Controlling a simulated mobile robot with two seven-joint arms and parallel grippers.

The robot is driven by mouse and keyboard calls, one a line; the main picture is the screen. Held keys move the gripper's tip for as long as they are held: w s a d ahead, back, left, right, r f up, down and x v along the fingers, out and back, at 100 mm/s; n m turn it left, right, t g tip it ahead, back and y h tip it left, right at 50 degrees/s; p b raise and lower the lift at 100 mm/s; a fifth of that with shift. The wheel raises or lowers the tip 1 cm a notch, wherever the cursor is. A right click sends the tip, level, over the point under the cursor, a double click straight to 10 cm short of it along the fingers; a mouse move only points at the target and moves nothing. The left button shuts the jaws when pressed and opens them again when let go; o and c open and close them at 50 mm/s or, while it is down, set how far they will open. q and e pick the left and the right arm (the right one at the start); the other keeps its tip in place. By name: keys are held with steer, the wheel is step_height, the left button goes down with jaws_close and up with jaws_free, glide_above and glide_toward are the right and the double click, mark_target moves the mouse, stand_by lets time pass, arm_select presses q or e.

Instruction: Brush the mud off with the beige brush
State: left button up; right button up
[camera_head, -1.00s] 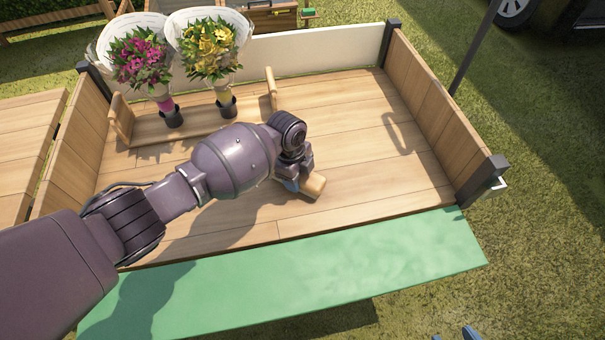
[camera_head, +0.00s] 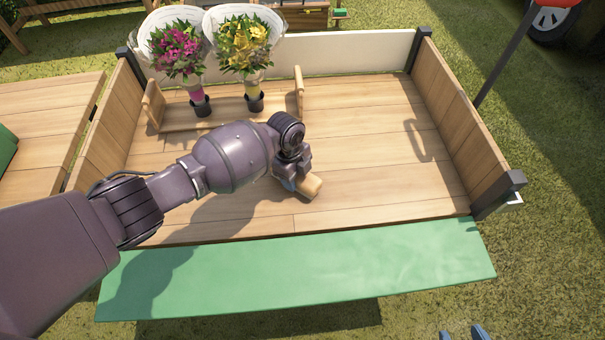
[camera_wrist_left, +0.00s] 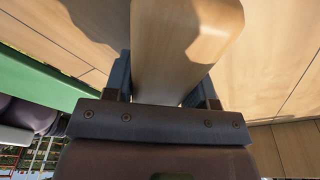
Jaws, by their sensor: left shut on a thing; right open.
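The beige brush (camera_head: 311,186) is a light wooden block above the planked cart bed (camera_head: 370,145). My left gripper (camera_head: 288,184) is shut on it, low over the middle of the bed; whether the brush touches the planks I cannot tell. In the left wrist view, the brush (camera_wrist_left: 178,45) sits between the two fingers of my left gripper (camera_wrist_left: 162,88). Only the tips of my right gripper (camera_head: 463,333) show at the bottom edge of the head view, apart and empty. I cannot make out any mud.
Pink (camera_head: 178,52) and yellow (camera_head: 243,42) bouquets stand in dark cups in a wooden rack (camera_head: 225,115) at the back left. Wooden side walls (camera_head: 458,110) and a white back board (camera_head: 350,52) bound the bed. A green panel (camera_head: 300,275) runs along the front. The bed's right half is clear.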

mark_target(269, 187)
arm_select(q)
steer(key=shift+s+a, duration=0.2)
steer(key=shift+a, duration=0.45)
steer(key=shift+s+a+r+p, duration=0.1)
steer(key=shift+a+p, duration=0.15)
steer(key=shift+a, duration=0.45)
steer(key=shift+s+a+r+p, duration=0.1)
steer(key=shift+a+p, duration=0.15)
steer(key=shift+a, duration=0.45)
steer(key=shift+s+a+f, duration=0.1)
steer(key=shift+s+a, duration=0.05)
steer(key=shift+a, duration=0.7)
steer(key=shift+s+a+f, duration=0.1)
steer(key=shift+s+a, duration=0.05)
steer(key=shift+a, duration=0.65)
steer(key=shift+s+a, duration=0.1)
steer(key=shift+a, duration=0.05)
arm_select(e)
steer(key=shift+w+r+t, duration=0.15)
steer(key=shift+w+r, duration=0.15)
steer(key=shift+r, duration=0.3)
steer(key=shift+w+r+t, duration=0.15)
steer(key=shift+w+r, duration=0.1)
steer(key=shift+r, duration=0.35)
